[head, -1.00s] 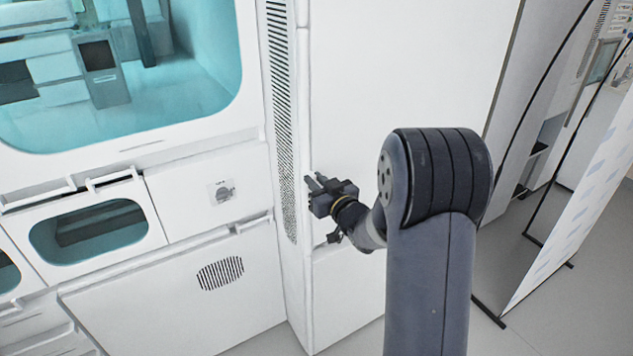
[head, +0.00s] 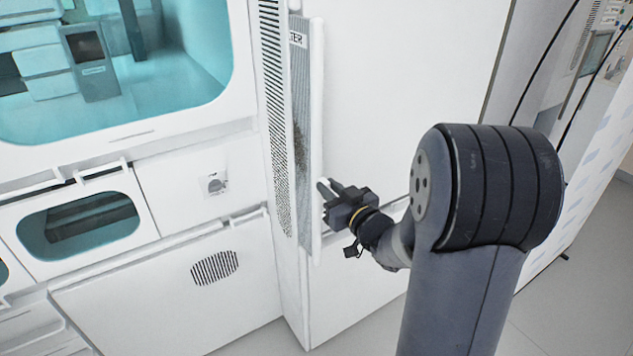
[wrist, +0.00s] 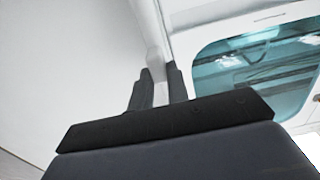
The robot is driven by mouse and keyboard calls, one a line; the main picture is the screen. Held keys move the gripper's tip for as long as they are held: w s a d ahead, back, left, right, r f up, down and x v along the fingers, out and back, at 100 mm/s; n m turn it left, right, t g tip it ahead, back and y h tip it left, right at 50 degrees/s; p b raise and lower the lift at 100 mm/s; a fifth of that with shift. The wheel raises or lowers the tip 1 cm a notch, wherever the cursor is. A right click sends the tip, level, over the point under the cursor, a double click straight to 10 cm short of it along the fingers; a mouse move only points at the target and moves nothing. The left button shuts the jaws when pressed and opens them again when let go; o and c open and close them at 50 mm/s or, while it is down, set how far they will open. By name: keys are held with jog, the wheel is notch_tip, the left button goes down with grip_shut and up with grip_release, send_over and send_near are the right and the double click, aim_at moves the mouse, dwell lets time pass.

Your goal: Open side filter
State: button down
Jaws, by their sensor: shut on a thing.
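The side filter (head: 309,140) is a tall, narrow panel with a white frame, a grey mesh face and a label ending in "TER" near its top. It stands pulled out from the side of the white cabinet. My gripper (head: 323,190) is at the filter's outer edge, in its lower half. In the wrist view, my gripper (wrist: 160,75) has its two fingers closed around a pale, narrow edge or handle (wrist: 155,60). The exact contact is small and partly hidden by the fingers.
The white cabinet has a slatted vent strip (head: 275,110) left of the filter and a teal window (head: 110,60). A lower drawer with a window (head: 85,225) and a round vent (head: 214,267) sit at left. Free floor (head: 530,310) lies at right.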

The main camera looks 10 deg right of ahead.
jog(key=v, duration=0.7)
jog(key=shift+s, duration=0.1)
jog(key=c, duration=1.4)
grip_release()
jog(key=shift+o, duration=0.2)
jog(key=b+v, duration=0.1)
jog(key=v, duration=1)
jog(key=x, duration=1.1)
jog(key=shift+p, duration=0.3)
